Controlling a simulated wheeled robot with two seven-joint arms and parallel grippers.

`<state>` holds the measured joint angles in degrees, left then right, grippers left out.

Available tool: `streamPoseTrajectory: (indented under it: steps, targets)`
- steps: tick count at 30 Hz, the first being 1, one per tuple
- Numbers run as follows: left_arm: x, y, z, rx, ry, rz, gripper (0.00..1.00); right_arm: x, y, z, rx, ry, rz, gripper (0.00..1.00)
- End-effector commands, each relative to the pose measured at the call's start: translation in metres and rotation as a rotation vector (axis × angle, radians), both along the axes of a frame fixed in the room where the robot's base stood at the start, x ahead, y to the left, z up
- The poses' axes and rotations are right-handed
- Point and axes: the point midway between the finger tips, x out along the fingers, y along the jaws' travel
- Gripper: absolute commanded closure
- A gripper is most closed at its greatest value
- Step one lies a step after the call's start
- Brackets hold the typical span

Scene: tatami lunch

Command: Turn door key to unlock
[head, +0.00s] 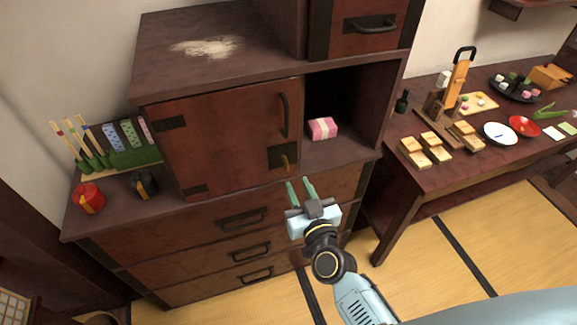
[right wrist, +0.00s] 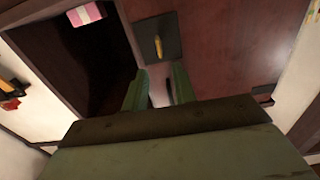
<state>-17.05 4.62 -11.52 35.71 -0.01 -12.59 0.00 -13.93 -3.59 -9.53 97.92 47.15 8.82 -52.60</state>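A brass key (head: 285,162) sits in a dark lock plate (head: 276,154) at the lower right corner of the reddish-brown cabinet door (head: 222,125). The door looks closed, with a dark curved handle (head: 284,116) above the plate. In the right wrist view the key (right wrist: 158,47) is a yellow, nearly upright bar on the dark plate (right wrist: 172,34). My right gripper (head: 300,187) is just below and slightly right of the key in the head view. Its two green fingers are apart with nothing between them, and they look short of the key. My left gripper is out of view.
An open compartment with a pink wrapped box (head: 322,128) is right of the door. Drawers with dark handles (head: 241,217) lie below. A red pot (head: 88,198) and a dark pot (head: 144,185) stand on the ledge at left. A food-laden table (head: 450,176) stands at right.

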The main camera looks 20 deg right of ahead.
Motion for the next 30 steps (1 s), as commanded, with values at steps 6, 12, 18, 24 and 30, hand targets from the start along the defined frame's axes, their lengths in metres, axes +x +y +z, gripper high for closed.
streamPoseTrajectory:
  steps: [6, 12, 18, 24, 30]
  targets:
    - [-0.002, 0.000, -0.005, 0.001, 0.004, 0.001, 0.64, 0.045, 0.002, 0.000, 0.001, -0.002, 0.000, 0.73]
    - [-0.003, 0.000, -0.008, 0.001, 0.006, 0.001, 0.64, 0.070, 0.002, -0.001, 0.000, 0.001, 0.000, 0.73]
    - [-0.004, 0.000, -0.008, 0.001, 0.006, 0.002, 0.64, 0.078, 0.003, -0.001, 0.000, 0.002, 0.000, 0.73]
    - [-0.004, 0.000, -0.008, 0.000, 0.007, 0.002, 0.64, 0.078, 0.003, -0.001, 0.000, 0.002, 0.000, 0.73]
    - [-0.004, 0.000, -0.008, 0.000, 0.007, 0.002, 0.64, 0.078, 0.003, -0.001, 0.000, 0.001, 0.001, 0.96]
